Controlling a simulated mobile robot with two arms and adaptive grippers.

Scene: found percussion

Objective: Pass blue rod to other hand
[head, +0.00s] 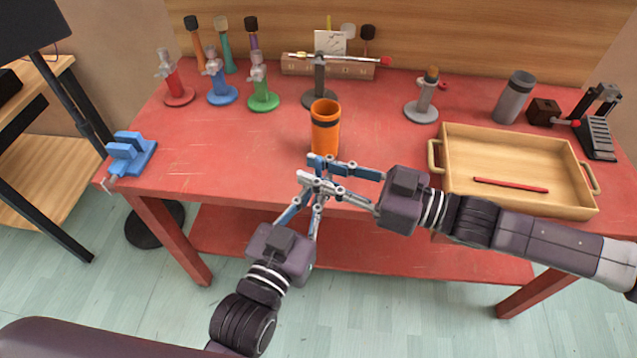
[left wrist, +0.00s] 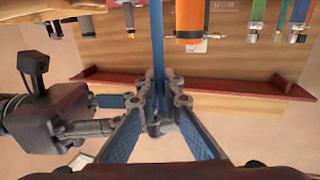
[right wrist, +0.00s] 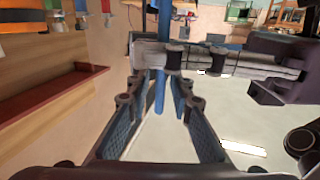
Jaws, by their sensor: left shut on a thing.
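The blue rod is a thin bar seen in the left wrist view (left wrist: 157,42) and the right wrist view (right wrist: 160,95). My left gripper (head: 314,187) is shut on the rod, which sticks out past its fingertips. My right gripper (head: 322,170) comes in from the right, crossing close to the left fingertips. In the right wrist view the rod lies between its spread fingers (right wrist: 158,88), with gaps on both sides. In the head view the rod is mostly hidden among the fingers.
An orange cup (head: 325,132) stands on the red table (head: 230,150) just behind the grippers. A wooden tray (head: 470,137) with a red rod (head: 510,185) lies at right. A blue vise (head: 131,153) is at the left edge. Several stands and mallets line the back.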

